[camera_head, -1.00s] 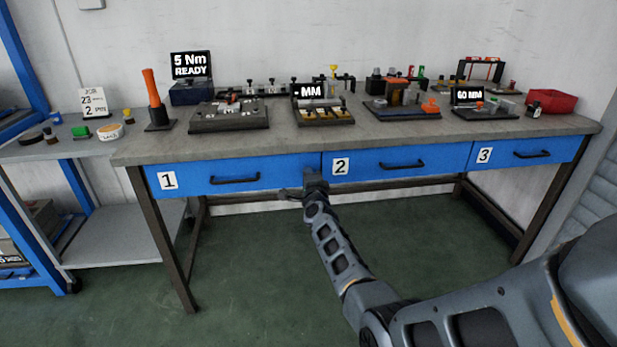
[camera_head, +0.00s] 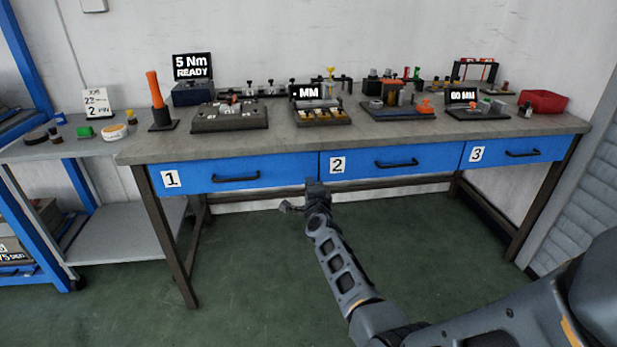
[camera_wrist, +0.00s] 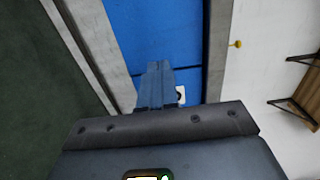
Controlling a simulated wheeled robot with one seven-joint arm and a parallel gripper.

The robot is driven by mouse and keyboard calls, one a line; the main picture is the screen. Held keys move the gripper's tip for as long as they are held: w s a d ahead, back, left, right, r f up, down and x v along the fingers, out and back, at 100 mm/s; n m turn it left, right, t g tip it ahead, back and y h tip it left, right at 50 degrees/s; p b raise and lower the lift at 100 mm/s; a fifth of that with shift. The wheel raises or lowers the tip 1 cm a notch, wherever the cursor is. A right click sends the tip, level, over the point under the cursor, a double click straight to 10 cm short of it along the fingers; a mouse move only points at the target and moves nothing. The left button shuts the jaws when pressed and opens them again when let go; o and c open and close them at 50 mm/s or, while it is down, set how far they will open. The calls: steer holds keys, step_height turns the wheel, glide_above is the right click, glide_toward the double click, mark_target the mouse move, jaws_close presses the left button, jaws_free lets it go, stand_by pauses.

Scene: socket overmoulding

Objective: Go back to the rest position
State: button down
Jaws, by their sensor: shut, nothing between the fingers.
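My gripper (camera_head: 316,187) is at the end of my outstretched arm, in front of the workbench and just below the blue drawer fronts, near the label 2. In the wrist view its two fingers (camera_wrist: 160,68) are together with nothing between them. They point toward the blue drawer front (camera_wrist: 150,30), with a gap that I cannot measure. Part of a white label (camera_wrist: 181,95) shows beside the fingers.
The workbench top (camera_head: 290,143) carries several fixtures, a 5 Nm display (camera_head: 193,67), an orange-handled tool (camera_head: 156,95) and a red bin (camera_head: 543,101). Drawers 1 (camera_head: 215,180), 2 (camera_head: 370,172) and 3 (camera_head: 540,143) are shut. A side table (camera_head: 60,147) stands left. Green floor (camera_head: 260,280) is open in front.

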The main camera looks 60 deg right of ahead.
steer(key=p+v, duration=0.3)
steer(key=v, duration=0.4)
steer(key=shift+s+a, duration=0.15)
steer(key=shift+a, duration=0.15)
steer(key=s+a+r+n+t+y+p, duration=0.15)
steer(key=s+a+n+y, duration=0.25)
steer(key=s+a+n, duration=0.7)
steer(key=s+a+r+n+t+y, duration=0.1)
steer(key=s+a+n+t+y, duration=0.4)
steer(key=a, duration=0.9)
steer(key=s+a+r+n+g+y+p, duration=0.1)
steer(key=s+a+r+n+y, duration=0.4)
steer(key=s+a+r+n, duration=0.7)
steer(key=s+a+r+g, duration=0.1)
steer(key=s+a+r, duration=0.2)
steer(key=s+a, duration=0.2)
steer(key=shift+g+p, duration=0.3)
steer(key=shift+g, duration=0.05)
